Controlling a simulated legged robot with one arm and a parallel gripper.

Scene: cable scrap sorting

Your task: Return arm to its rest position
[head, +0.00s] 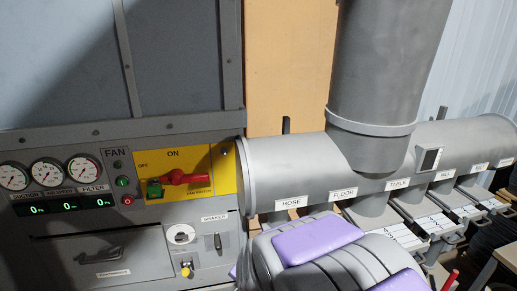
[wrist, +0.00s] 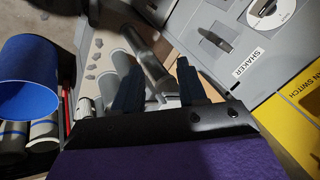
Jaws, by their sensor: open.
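My gripper (wrist: 157,85) shows in the wrist view as two dark fingers standing apart, with a gap between them. I see nothing held in the gap; grey pipework lies behind it. The shaker panel (wrist: 262,45) is to the right of the fingers, and a corner of the yellow fan switch plate (wrist: 300,95) is farther right. In the head view, my grey and purple arm fills the bottom middle and right, and my gripper does not show.
In the head view, the grey control cabinet (head: 100,265) holds the fan switch's red handle (head: 186,177), which lies roughly level. A large grey duct (head: 290,165) with labelled branches runs right. A blue bin (wrist: 28,70) stands left in the wrist view.

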